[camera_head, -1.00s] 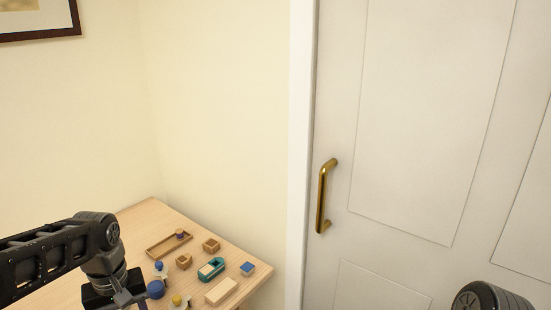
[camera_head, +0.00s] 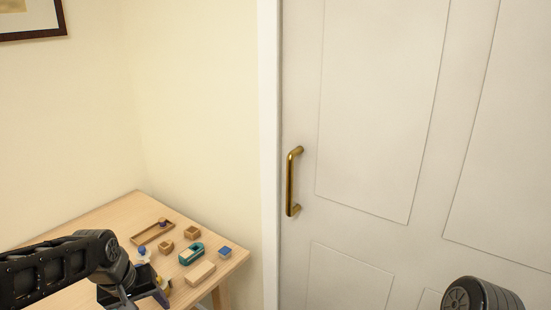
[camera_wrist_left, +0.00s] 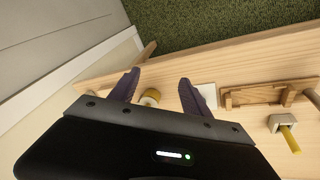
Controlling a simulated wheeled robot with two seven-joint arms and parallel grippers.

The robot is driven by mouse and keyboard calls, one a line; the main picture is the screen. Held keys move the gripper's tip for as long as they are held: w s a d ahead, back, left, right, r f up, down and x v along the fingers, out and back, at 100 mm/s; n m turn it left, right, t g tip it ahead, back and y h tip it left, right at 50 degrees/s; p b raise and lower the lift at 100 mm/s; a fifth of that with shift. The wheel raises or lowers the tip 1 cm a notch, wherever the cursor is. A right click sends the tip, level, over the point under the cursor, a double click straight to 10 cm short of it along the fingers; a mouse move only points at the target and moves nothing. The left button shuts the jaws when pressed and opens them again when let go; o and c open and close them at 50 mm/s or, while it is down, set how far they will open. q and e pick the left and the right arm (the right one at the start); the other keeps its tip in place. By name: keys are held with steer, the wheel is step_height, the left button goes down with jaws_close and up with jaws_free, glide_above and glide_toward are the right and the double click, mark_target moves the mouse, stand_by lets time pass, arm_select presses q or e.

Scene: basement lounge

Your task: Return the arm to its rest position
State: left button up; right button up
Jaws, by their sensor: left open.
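My left arm comes in from the left in the head view. Its gripper (camera_head: 146,298) is at the bottom edge, over or in front of the near part of the wooden table (camera_head: 100,215). In the left wrist view the two dark purple fingers of the left gripper (camera_wrist_left: 158,82) stand apart. A dark rounded link of my right arm shows at the lower right of the head view. The right gripper is out of view.
The table holds a wooden tray (camera_head: 152,232), wooden cubes (camera_head: 192,232), a teal piece (camera_head: 191,253), a pale block (camera_head: 200,273) and a blue block (camera_head: 225,251). A white door with a brass handle (camera_head: 290,182) stands to the right. Beige walls are behind.

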arm_select(q)
steer(key=s+d+f+m+t+h+p, duration=0.1)
steer(key=s+d+f+m+h+p, duration=0.15)
steer(key=d+f, duration=1.3)
steer(key=s+d+f+g+p, duration=0.1)
steer(key=s+d+f+g, duration=0.1)
steer(key=s+f, duration=0.4)
steer(key=s+d+f+g+p, duration=0.2)
steer(key=s+d+f, duration=0.2)
steer(key=s, duration=0.9)
steer(key=shift+s+d+f+h, duration=0.25)
steer(key=shift+f+h, duration=0.2)
steer(key=shift+f, duration=0.5)
steer(key=shift+w, duration=0.1)
steer(key=shift+c, duration=0.4)
